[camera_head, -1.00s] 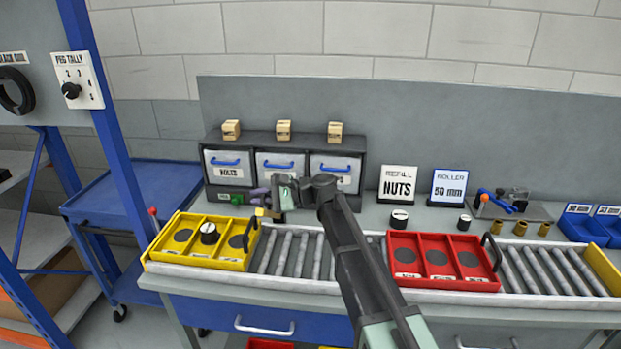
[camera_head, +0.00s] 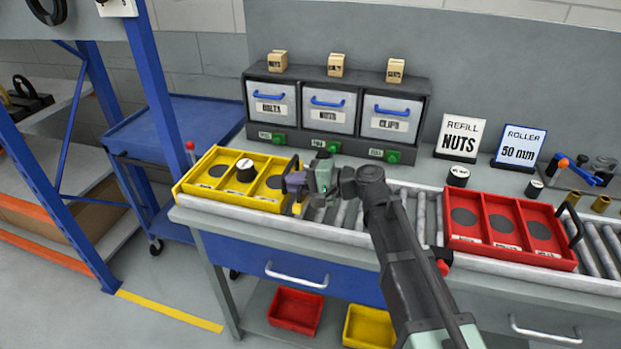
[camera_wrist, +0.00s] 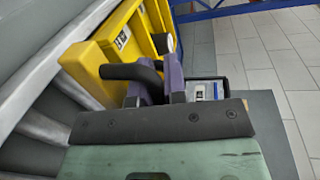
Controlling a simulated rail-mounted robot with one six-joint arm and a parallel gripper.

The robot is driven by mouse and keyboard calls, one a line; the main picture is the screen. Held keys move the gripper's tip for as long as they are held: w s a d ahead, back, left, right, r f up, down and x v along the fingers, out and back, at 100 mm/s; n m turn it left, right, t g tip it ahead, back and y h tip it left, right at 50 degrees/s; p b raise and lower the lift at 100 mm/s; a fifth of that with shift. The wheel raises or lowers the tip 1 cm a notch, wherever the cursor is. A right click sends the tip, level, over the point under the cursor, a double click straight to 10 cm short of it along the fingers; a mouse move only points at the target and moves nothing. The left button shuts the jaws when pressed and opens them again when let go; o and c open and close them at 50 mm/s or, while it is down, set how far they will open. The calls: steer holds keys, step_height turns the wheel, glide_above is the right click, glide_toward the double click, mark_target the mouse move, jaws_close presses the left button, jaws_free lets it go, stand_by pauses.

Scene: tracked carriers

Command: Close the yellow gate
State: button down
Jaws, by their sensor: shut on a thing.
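The yellow gate (camera_head: 297,208) shows as a small yellow piece at the conveyor's front rail, just right of the yellow carrier tray (camera_head: 182,188). My gripper (camera_head: 292,184) is directly above it, beside the tray's right end. The gate's lower part is mostly hidden.
Bare rollers (camera_head: 345,213) lie between the trays. Drawers (camera_head: 330,108) stand behind.

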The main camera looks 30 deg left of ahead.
stand_by(0.3)
steer(key=c, duration=1.4)
jaws_free()
steer(key=shift+c, duration=0.2)
